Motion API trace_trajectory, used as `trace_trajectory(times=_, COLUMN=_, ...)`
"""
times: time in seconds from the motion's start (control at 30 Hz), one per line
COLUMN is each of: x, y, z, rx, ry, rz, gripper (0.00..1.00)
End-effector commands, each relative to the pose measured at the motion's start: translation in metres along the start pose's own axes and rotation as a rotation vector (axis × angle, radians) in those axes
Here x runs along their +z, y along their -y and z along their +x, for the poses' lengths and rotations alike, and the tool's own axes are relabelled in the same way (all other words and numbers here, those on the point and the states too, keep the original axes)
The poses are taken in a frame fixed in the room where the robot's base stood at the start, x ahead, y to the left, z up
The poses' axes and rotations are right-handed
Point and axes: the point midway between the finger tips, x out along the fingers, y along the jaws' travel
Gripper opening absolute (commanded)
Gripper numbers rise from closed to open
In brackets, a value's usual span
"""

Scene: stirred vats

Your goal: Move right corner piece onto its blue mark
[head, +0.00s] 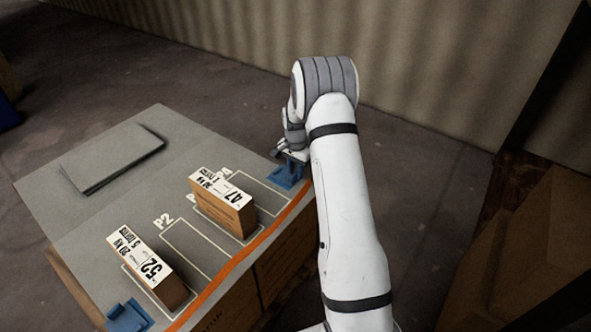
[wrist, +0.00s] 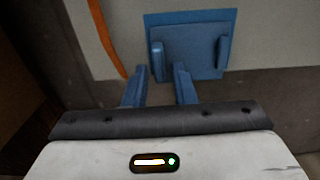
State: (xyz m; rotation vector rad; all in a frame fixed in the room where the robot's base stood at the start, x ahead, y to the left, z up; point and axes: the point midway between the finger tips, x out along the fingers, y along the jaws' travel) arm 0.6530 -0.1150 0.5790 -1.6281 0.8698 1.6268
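The right corner piece (head: 285,176) is blue and sits at the table's far right corner, under my gripper (head: 291,155). In the wrist view the corner piece (wrist: 192,52) shows as a flat blue plate with upright walls at its left and right. My gripper (wrist: 162,70) has its two fingers apart, with tips close to the piece's near left wall. That wall appears between the fingertips, but I cannot tell whether they touch it. In the head view my arm partly hides this corner.
Another blue corner piece (head: 128,316) is at the near corner. An orange strip (head: 238,257) runs along the right edge.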

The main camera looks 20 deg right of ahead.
Motion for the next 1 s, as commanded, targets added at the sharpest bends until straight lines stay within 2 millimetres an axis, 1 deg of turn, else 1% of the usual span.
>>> trace_trajectory(times=0.03, x=0.0, y=0.0, z=0.0, rx=0.0, ry=0.0, rz=0.0, gripper=0.28)
trace_trajectory(times=0.13, x=0.0, y=0.0, z=0.0, rx=0.0, ry=0.0, rz=0.0, gripper=0.36)
trace_trajectory(times=0.33, x=0.0, y=0.0, z=0.0, rx=0.0, ry=0.0, rz=0.0, gripper=0.36)
trace_trajectory(times=0.4, x=0.0, y=0.0, z=-0.003, rx=0.0, ry=0.0, rz=0.0, gripper=0.36)
trace_trajectory(times=0.47, x=0.0, y=0.0, z=-0.01, rx=-0.001, ry=-0.001, rz=0.0, gripper=0.36)
trace_trajectory(times=0.7, x=0.0, y=0.001, z=-0.051, rx=-0.002, ry=-0.002, rz=0.0, gripper=0.36)
trace_trajectory(times=0.8, x=0.0, y=0.001, z=-0.065, rx=-0.002, ry=-0.002, rz=0.0, gripper=0.36)
trace_trajectory(times=0.9, x=0.0, y=0.0, z=-0.074, rx=0.0, ry=0.0, rz=0.0, gripper=0.36)
trace_trajectory(times=1.0, x=0.0, y=0.0, z=-0.078, rx=0.0, ry=0.0, rz=0.0, gripper=0.36)
